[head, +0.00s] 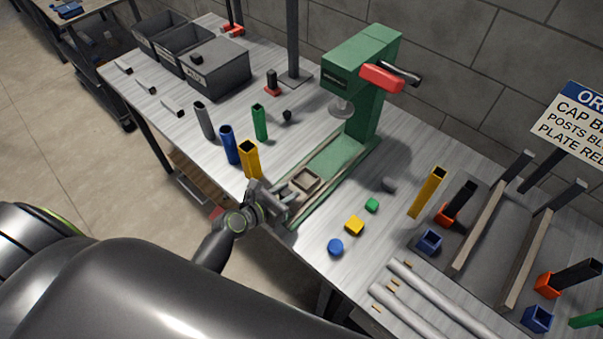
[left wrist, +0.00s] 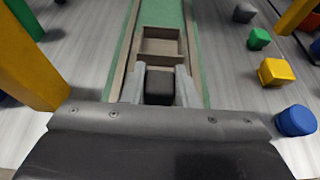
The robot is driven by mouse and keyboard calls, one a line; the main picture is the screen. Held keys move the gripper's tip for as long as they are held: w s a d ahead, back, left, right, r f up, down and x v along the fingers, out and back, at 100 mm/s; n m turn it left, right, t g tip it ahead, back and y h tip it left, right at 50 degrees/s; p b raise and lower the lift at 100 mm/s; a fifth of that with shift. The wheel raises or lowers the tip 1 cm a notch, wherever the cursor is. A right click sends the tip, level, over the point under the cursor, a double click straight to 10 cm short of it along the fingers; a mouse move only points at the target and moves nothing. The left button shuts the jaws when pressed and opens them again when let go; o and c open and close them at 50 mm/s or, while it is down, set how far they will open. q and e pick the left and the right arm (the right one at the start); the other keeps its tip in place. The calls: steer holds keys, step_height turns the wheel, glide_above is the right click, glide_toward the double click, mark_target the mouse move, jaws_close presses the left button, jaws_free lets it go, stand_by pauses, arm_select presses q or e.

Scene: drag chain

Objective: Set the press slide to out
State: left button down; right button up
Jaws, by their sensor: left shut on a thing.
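The green press (head: 355,85) stands at the back of the table, with a red and black lever and a round ram above its green base. The press slide (head: 307,179), a beige square nest, sits between rails near the front end of that base, clear of the ram. It also shows in the left wrist view (left wrist: 160,47). My left gripper (head: 285,196) is at the slide's front, its fingers shut on the dark slide handle (left wrist: 160,84). The handle is mostly hidden in the head view. My right gripper is not in view.
A yellow post (head: 250,160) stands close left of my gripper, with blue, grey and green posts beyond. Blue (head: 335,247), yellow (head: 354,225) and green (head: 372,204) caps lie to the right. Dark bins (head: 218,70) are at back left.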

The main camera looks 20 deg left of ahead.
mark_target(282, 198)
arm_select(q)
steer(key=s, duration=0.1)
steer(key=s+a, duration=0.1)
steer(key=shift+s, duration=0.3)
steer(key=shift+f, duration=0.1)
steer(key=c, duration=1.5)
jaws_free()
steer(key=shift+c, duration=0.2)
steer(key=o, duration=0.4)
steer(key=shift+s+a, duration=0.1)
steer(key=shift+s, duration=0.1)
steer(key=shift+w, duration=0.1)
steer(key=b+v, duration=0.1)
steer(key=v, duration=1.6)
steer(key=shift+s+b, duration=0.35)
